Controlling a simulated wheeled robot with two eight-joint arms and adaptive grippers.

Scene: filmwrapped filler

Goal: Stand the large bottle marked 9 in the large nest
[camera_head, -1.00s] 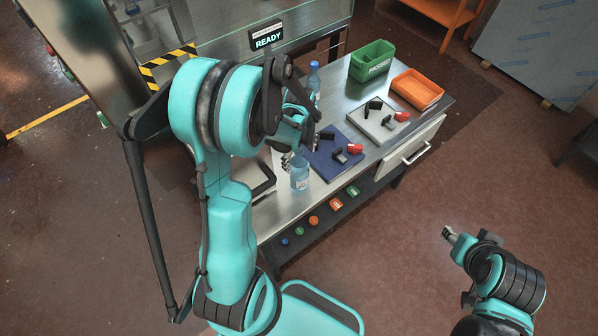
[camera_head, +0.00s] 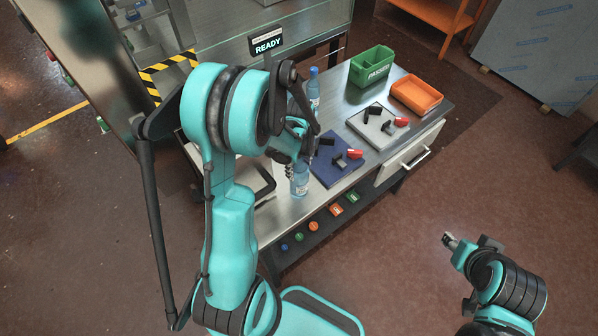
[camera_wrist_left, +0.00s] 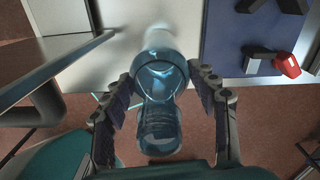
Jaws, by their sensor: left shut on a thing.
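My left gripper (camera_head: 288,164) is shut on a clear light-blue bottle (camera_head: 299,182) at the table's near edge. In the left wrist view the bottle (camera_wrist_left: 160,80) stands between the two fingers (camera_wrist_left: 165,105); I cannot read its mark. A second blue-capped bottle (camera_head: 314,92) stands farther back, partly behind my arm. A blue board (camera_head: 325,175) and a grey board (camera_head: 376,140) each carry black blocks and a red piece. I cannot tell which holds the large nest. My right gripper (camera_head: 450,240) is away from the table, too small to judge.
A green divided bin (camera_head: 372,72) and an orange tray (camera_head: 416,95) stand at the table's back right. A dark-framed item (camera_head: 262,185) lies left of the bottle, partly hidden by my arm. A machine with a READY sign (camera_head: 267,42) stands behind.

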